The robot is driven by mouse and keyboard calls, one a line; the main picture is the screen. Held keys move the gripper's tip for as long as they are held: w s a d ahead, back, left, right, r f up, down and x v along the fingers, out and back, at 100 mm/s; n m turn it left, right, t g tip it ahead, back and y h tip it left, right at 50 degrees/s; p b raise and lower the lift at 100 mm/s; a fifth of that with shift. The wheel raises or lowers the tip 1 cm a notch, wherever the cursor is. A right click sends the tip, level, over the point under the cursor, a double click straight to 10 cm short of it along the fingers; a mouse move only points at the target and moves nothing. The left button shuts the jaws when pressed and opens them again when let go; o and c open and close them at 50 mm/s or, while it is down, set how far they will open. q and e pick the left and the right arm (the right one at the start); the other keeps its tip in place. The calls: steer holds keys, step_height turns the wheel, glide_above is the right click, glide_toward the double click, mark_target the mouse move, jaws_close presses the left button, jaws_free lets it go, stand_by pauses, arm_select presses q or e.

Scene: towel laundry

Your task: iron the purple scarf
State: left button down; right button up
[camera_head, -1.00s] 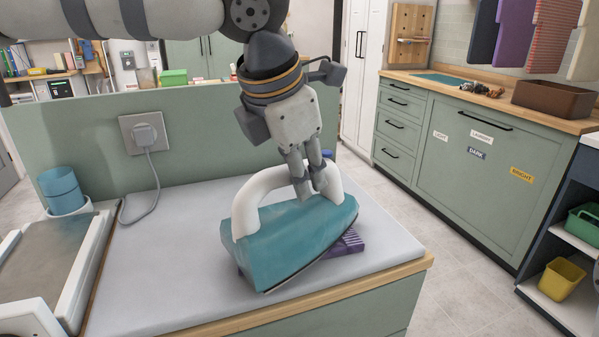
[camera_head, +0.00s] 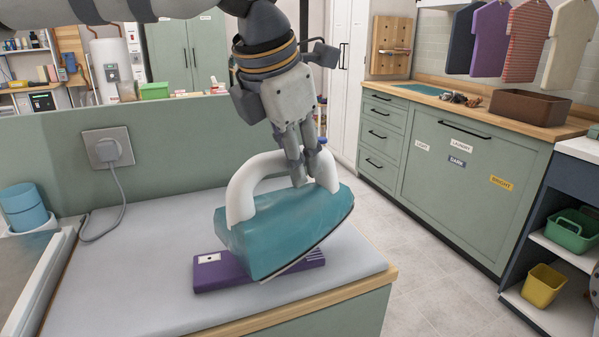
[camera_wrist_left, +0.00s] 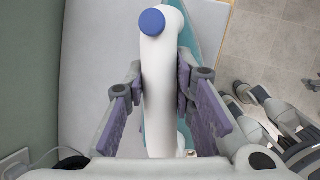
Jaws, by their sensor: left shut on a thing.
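The purple scarf (camera_head: 215,273) lies folded flat on the grey ironing surface (camera_head: 140,285). The teal iron (camera_head: 280,232) is over it in the head view and hides its middle; the scarf's left end and a bit of its right end show. The iron is tilted, and I cannot tell whether its sole touches the scarf. My left gripper (camera_head: 302,180) is shut on the iron's white handle (camera_head: 242,190). In the left wrist view the handle (camera_wrist_left: 160,90) passes between the purple finger pads. Grey parts of my right gripper (camera_wrist_left: 258,104) show at the right there; its opening is unclear.
A wall outlet with a plug (camera_head: 107,150) and grey cord is at the back left. A blue cup (camera_head: 24,210) stands at the left edge. The ironing surface ends at a wooden edge (camera_head: 330,300) in front. Floor lies between it and the green cabinets (camera_head: 470,180).

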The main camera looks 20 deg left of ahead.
arm_select(q)
step_height(320, 180, up, 2)
steer(key=shift+d+r, duration=0.1)
steer(key=shift+d, duration=0.05)
steer(key=shift+r, duration=1.4)
